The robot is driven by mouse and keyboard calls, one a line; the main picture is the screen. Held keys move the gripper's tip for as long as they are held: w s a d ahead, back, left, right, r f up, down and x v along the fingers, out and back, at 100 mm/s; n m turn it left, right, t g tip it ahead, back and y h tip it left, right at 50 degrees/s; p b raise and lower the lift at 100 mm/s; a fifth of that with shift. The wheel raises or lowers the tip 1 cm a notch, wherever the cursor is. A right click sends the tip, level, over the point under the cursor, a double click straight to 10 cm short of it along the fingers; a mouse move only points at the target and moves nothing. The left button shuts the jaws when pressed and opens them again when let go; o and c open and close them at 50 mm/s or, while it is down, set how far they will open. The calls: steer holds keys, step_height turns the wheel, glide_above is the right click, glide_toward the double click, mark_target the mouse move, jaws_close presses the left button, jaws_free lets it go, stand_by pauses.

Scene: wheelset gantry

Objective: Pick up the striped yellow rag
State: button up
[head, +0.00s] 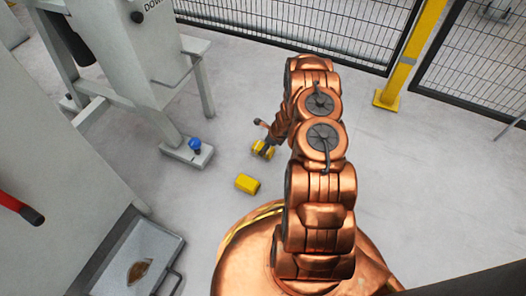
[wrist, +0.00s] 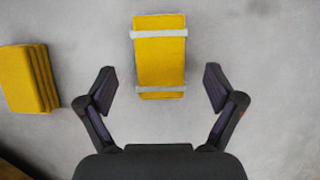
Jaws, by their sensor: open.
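The striped yellow rag (wrist: 160,65) is a yellow block-like bundle with two white bands across it, lying on the grey floor. In the wrist view it is upper centre, ahead of my gripper (wrist: 160,88). The two dark fingers are spread apart, one on each side of its lower end, with gaps and nothing held. In the head view the striped yellow rag (head: 261,149) is small and partly covered by my gripper and arm. I cannot tell the height between fingers and rag.
A plain yellow folded rag (wrist: 28,78) lies left of the striped one; the head view shows it too (head: 247,184). A grey machine frame (head: 160,60) with a blue knob (head: 195,144) on its foot stands left. A yellow post (head: 408,55) and mesh fence stand behind. Floor right is clear.

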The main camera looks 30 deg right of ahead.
mark_target(258, 145)
steer(key=shift+b+x, duration=0.65)
steer(key=shift+x, duration=1)
steer(key=shift+f+p, duration=0.25)
steer(key=shift+p, duration=0.05)
steer(key=c, duration=1.2)
steer(key=shift+c, duration=0.2)
steer(key=shift+w+r+b, duration=0.1)
steer(key=shift+r+b, duration=0.15)
steer(key=shift+b, duration=0.1)
